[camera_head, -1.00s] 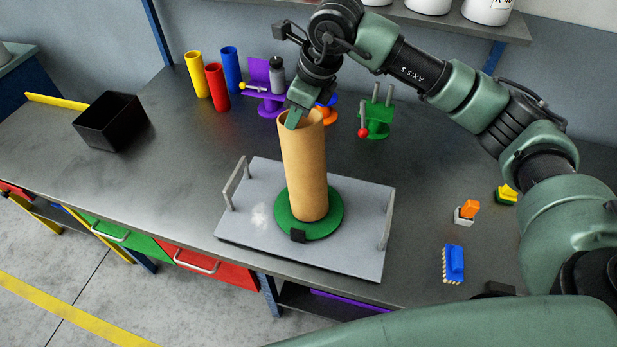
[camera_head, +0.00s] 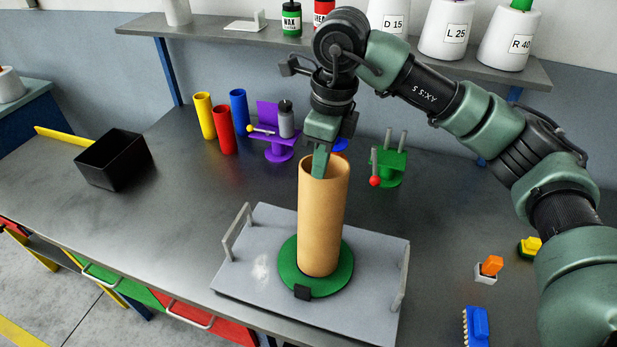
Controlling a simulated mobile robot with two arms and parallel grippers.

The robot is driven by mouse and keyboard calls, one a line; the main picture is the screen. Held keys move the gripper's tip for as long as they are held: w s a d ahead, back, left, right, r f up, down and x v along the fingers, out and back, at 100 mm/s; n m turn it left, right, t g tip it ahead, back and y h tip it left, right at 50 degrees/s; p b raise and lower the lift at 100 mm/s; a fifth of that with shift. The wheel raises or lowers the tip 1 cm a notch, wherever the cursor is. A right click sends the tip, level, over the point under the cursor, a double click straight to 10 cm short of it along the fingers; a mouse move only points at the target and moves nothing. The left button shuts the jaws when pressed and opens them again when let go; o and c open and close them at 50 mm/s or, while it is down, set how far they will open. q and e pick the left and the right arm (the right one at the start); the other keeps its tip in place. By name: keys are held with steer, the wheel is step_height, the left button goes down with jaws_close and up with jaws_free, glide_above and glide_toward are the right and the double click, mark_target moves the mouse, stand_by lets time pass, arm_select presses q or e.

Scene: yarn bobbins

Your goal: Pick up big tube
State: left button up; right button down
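The big tube (camera_head: 322,222) is a tall tan cylinder with an open top. It stands upright on a green round base (camera_head: 343,279) on a grey tray with two handles (camera_head: 375,300). My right gripper (camera_head: 320,165) points down at the tube's top rim. One green finger overlaps the rim opening; the other finger is hidden, so I cannot tell whether the gripper is open or closed on the tube wall. My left gripper is not in view.
Small yellow (camera_head: 204,116), red (camera_head: 222,130) and blue (camera_head: 240,110) tubes stand behind left, beside a purple stand (camera_head: 280,150). A green stand (camera_head: 388,165) is behind right. A black box (camera_head: 113,160) sits at left. A shelf with cones (camera_head: 444,40) is above.

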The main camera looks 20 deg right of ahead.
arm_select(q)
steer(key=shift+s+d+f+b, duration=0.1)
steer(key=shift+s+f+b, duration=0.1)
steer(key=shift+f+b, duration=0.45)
arm_select(e)
step_height(320, 180, up, 9)
steer(key=shift+s+a, duration=0.15)
steer(key=shift+a, duration=0.15)
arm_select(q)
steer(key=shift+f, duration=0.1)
arm_select(e)
steer(key=shift+a+r, duration=0.1)
steer(key=c, duration=1.5)
jaws_free()
steer(key=shift+a, duration=0.1)
steer(key=o, duration=1.1)
steer(key=shift+c, duration=0.2)
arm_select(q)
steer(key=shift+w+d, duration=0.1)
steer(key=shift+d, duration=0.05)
